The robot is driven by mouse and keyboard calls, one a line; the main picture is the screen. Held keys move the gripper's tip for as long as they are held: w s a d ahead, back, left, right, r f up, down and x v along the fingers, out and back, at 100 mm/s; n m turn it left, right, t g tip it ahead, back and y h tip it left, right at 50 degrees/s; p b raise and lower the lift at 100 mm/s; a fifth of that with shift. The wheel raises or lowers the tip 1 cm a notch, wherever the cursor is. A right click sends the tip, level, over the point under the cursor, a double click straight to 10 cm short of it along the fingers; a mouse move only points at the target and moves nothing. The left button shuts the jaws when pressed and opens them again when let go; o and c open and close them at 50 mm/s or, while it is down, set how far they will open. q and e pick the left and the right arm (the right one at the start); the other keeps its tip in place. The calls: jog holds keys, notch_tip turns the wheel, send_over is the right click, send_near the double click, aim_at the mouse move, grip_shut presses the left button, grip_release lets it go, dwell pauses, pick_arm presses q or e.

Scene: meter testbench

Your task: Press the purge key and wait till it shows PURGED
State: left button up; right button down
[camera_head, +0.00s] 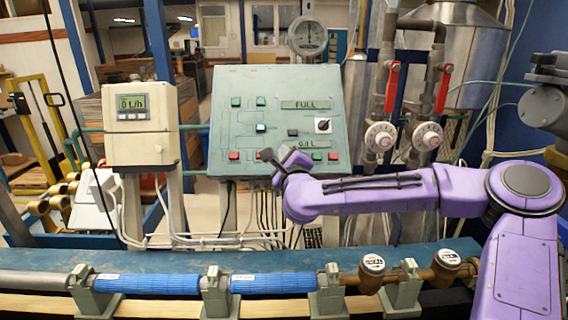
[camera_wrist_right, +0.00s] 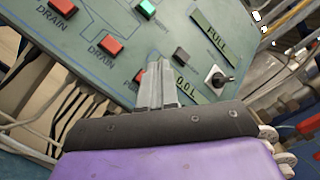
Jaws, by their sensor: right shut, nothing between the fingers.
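The grey-green panel (camera_head: 275,85) stands in the middle of the head view, with red, green and dark keys. In the right wrist view, a red key (camera_wrist_right: 139,76) with a partly covered label starting "PU" sits just left of my right gripper's fingers. My right gripper (camera_wrist_right: 160,65) is shut and empty, its fingers over the lower part of the panel. In the head view my right gripper (camera_head: 267,155) covers part of the bottom key row. I cannot tell whether the fingertips touch the panel. The upper display (camera_head: 305,104) reads FULL. My left gripper is out of view.
Two red DRAIN keys (camera_wrist_right: 113,45) lie left of the fingers. A dark key (camera_wrist_right: 180,53), a 0.0L display (camera_wrist_right: 187,85) and a rotary knob (camera_head: 323,125) are close on the right. A blue bench with pipes (camera_head: 150,284) runs along the front.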

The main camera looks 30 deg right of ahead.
jog(key=shift+w+d+f, duration=0.25)
jog(key=shift+w+f, duration=0.3)
jog(key=shift+w, duration=0.1)
jog(key=shift+s, duration=0.15)
dwell(1.0)
dwell(0.4)
jog(key=shift+w+d+f+b, duration=0.2)
jog(key=shift+w+f+b, duration=0.15)
jog(key=shift+b, duration=0.2)
jog(key=shift+w+d+f+b, duration=0.1)
jog(key=shift+w+f+b, duration=0.15)
jog(key=shift+b, duration=0.1)
dwell(0.3)
jog(key=shift+r, duration=0.15)
jog(key=shift+s+a+r, duration=0.3)
jog(key=shift+s+r, duration=0.15)
jog(key=shift+s, duration=0.1)
